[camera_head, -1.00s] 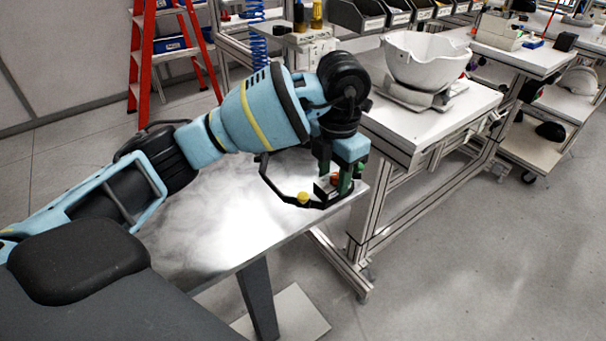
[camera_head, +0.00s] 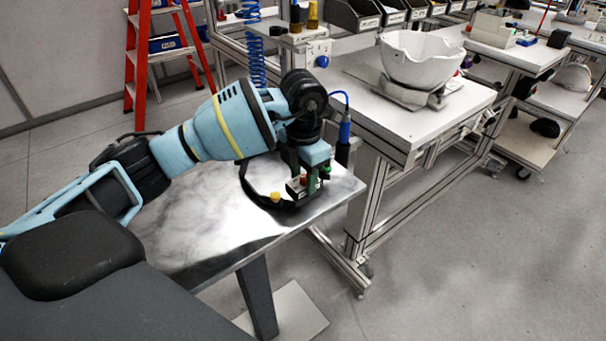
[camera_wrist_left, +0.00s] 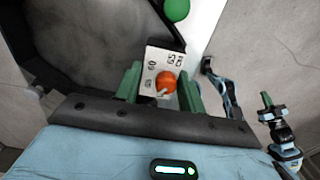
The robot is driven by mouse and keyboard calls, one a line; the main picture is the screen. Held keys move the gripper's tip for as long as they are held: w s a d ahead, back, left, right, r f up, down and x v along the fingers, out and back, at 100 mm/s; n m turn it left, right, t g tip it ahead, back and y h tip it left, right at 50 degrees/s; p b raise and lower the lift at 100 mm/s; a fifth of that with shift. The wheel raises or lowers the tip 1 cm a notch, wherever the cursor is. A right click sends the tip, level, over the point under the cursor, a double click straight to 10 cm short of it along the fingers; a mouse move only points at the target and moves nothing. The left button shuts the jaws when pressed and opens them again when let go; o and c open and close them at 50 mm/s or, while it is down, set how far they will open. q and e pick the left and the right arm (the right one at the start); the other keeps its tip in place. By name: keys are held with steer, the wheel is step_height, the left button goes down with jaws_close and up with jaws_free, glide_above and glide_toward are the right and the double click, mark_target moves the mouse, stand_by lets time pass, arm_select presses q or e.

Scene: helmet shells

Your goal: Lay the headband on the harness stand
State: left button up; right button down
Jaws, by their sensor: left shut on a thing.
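My left gripper (camera_head: 306,178) is shut on the black headband (camera_head: 258,199), near the far right corner of the shiny metal table. The headband is a dark loop with a yellow knob (camera_head: 275,196) and other coloured knobs. In the left wrist view, an orange knob (camera_wrist_left: 166,82) and a white numbered label (camera_wrist_left: 160,60) sit between the green fingers, with a green knob (camera_wrist_left: 176,8) beyond. I cannot tell whether the headband touches the table. My right gripper (camera_wrist_left: 267,100) appears small in the left wrist view. I cannot make out a harness stand.
The metal table (camera_head: 200,235) is largely bare. A white helmet shell (camera_head: 422,60) sits on a grey fixture (camera_head: 410,95) on the workbench (camera_head: 370,105) behind. A blue plug on a cable (camera_head: 345,131) stands between them. A red ladder (camera_head: 138,70) is at the back left.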

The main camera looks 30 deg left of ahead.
arm_select(q)
steer(key=o, duration=1)
steer(key=shift+f, duration=0.1)
step_height(320, 180, up, 12)
steer(key=shift+r, duration=0.15)
